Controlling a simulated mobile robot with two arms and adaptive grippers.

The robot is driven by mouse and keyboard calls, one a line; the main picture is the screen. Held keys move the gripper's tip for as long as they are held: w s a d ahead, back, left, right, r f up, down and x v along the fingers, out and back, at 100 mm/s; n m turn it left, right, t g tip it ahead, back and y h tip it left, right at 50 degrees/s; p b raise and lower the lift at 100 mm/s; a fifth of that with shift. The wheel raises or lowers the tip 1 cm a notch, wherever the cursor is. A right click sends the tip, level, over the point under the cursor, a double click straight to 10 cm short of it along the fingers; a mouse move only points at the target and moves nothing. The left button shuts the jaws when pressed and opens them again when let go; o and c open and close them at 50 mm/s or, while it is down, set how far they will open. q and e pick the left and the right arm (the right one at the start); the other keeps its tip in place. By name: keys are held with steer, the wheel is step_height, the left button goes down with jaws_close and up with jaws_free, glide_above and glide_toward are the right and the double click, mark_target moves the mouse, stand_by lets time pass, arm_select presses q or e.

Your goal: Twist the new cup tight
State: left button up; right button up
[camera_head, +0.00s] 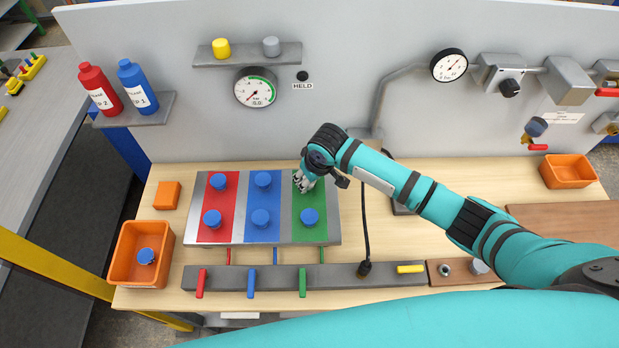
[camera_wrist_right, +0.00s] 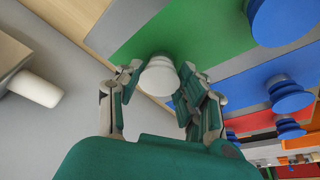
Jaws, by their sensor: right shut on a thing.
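The board (camera_head: 333,232) carries red, blue and green strips with several blue cups. The new cup, pale grey-white, shows in the right wrist view (camera_wrist_right: 159,76) at the green strip (camera_wrist_right: 185,30). My right gripper (camera_head: 306,184) is over the back end of the green strip; in the right wrist view its fingers (camera_wrist_right: 160,88) close around the pale cup. The head view hides this cup behind the gripper. A blue cup (camera_head: 310,217) sits at the front of the green strip. My left gripper is in neither view.
An orange bin (camera_head: 118,270) at front left holds a blue cup (camera_head: 146,256). A bar with red, blue and green levers (camera_head: 302,285) runs along the front. A gauge (camera_head: 256,88) and shelf (camera_head: 214,60) are on the wall. A black cable (camera_head: 365,215) stands right of the board.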

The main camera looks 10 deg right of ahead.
steer(key=o, duration=1.3)
steer(key=shift+c, duration=0.2)
steer(key=shift+r, duration=0.2)
steer(key=v, duration=1.1)
steer(key=shift+r, duration=0.3)
steer(key=shift+s, duration=0.2)
